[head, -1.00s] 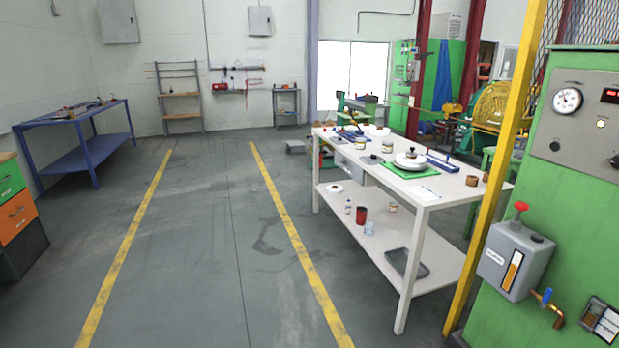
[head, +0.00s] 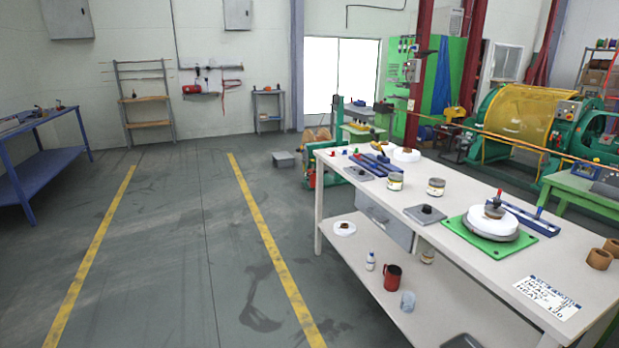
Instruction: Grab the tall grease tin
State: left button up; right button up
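Two small labelled tins stand upright on the white workbench (head: 455,240). One tin (head: 395,182) is beside the blue rail, and the other tin (head: 436,187) is a little to its right. They look close in height, so I cannot tell which is the tall grease tin. A third small container (head: 428,257) on the lower shelf is partly hidden by the table top. Neither of my grippers is in view.
A green plate (head: 480,238) with a white round part, blue rails (head: 375,165), a grey block (head: 425,214) and brown rings (head: 598,259) share the bench top. A red mug (head: 392,277) is on the lower shelf. The floor left of the bench is clear.

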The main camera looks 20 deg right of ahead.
aim_at(436, 187)
jog(key=z, duration=0.65)
jog(key=i, duration=1.6)
jog(key=z, duration=0.95)
